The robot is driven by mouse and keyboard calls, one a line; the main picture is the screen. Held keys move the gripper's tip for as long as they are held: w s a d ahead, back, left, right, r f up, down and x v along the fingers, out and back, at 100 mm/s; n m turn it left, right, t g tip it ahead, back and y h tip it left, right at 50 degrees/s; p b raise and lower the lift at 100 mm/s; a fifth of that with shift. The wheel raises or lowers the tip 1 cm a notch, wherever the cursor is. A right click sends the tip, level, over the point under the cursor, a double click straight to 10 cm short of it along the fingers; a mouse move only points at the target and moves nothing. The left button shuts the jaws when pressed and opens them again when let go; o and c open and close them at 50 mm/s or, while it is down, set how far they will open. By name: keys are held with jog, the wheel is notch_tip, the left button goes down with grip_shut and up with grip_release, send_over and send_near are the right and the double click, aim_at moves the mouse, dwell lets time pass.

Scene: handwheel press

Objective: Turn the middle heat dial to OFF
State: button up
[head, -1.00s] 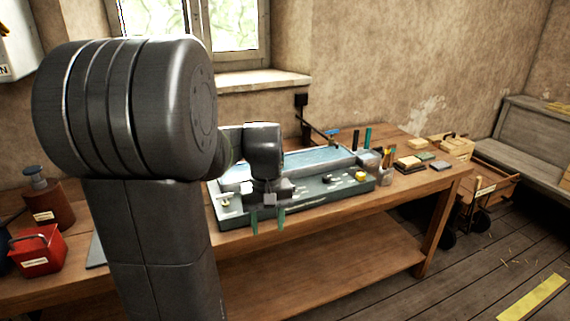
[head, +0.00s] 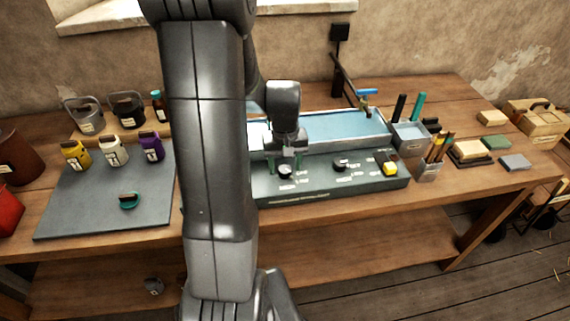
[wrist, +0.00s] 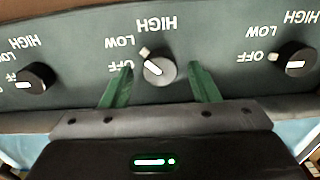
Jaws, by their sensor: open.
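The middle heat dial (wrist: 158,69) is a round dark knob with a white pointer line, on a dark green panel (wrist: 225,45). In the wrist view the lettering appears upside down; the pointer slants up-left, toward the side with LOW and OFF, and I cannot tell its exact setting. My gripper (wrist: 161,86) is open, with one green finger on each side of this dial; contact cannot be told. In the head view my gripper (head: 285,163) is over the same dial (head: 285,172). A pale square mark sits beside the dial near LOW.
Similar dials stand left (wrist: 35,77) and right (wrist: 297,60) in the wrist view. In the head view a yellow knob (head: 390,169) is at the panel's right, with a pencil cup (head: 427,168) beyond. A grey mat (head: 85,205) with jars lies left. My arm hides part of the bench.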

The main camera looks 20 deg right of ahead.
jog(key=shift+f, duration=0.4)
jog(key=shift+c, duration=0.4)
jog(key=c, duration=0.9)
jog(key=shift+n, duration=0.3)
jog(key=n+b, duration=0.1)
jog(key=n, duration=0.2)
jog(key=shift+n, duration=0.3)
jog(key=shift+n+b, duration=0.55)
jog(key=shift+n, duration=1.75)
jog(key=shift+r, duration=0.1)
